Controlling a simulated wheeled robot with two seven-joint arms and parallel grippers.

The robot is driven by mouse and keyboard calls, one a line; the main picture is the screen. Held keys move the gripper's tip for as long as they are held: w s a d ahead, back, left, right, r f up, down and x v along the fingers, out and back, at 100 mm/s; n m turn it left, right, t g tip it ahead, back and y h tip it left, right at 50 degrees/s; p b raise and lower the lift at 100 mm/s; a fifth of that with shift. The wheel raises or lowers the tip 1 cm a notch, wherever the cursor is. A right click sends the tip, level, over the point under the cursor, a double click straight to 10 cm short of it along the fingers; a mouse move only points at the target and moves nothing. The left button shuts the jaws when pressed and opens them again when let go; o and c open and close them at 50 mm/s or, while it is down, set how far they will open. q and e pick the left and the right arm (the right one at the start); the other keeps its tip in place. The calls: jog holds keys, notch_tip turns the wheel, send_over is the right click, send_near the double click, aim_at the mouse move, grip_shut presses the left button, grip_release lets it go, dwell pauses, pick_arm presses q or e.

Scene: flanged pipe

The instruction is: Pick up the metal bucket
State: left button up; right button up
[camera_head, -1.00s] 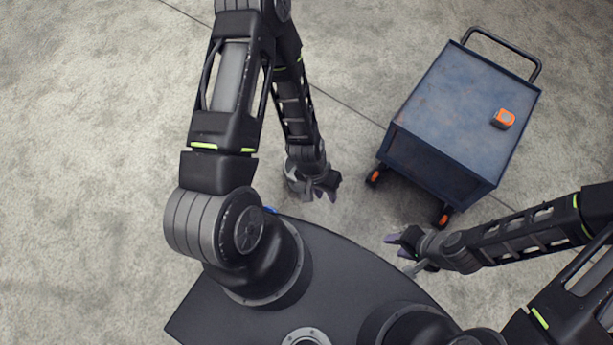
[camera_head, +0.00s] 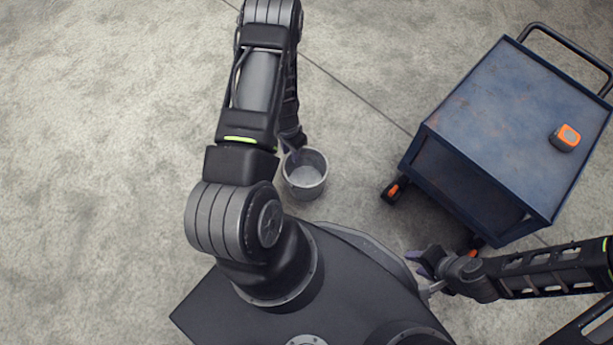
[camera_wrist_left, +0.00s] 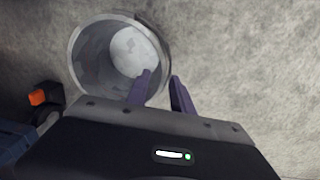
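A grey metal bucket (camera_head: 305,183) stands upright below my left arm in the head view, its mouth facing up. It also shows in the left wrist view (camera_wrist_left: 92,72), with its inside and pale bottom visible. My left gripper (camera_wrist_left: 161,76) is at the bucket's rim. One finger lies over the bucket's mouth and the other is outside the wall, with a gap between them. In the head view my left forearm mostly hides this gripper (camera_head: 294,148). My right gripper (camera_head: 421,274) is empty, its fingers apart, near the front of my base.
A dark blue wheeled cart (camera_head: 505,120) with a push handle stands to the right, close to my right gripper. An orange and black tape measure (camera_head: 566,137) lies on its top. The concrete floor (camera_head: 90,150) at left is clear.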

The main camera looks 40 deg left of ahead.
aim_at(294, 170)
pick_arm(q)
jog(key=shift+d+f+b, duration=0.1)
jog(key=shift+f+b, duration=0.45)
jog(key=shift+f, duration=0.8)
jog(key=shift+f, duration=0.1)
notch_tip(294, 170, down, 5)
jog(key=b, duration=0.2)
jog(key=shift+d+b, duration=0.15)
jog(key=shift+b, duration=0.25)
jog(key=shift+c, duration=0.3)
grip_shut()
dwell(0.3)
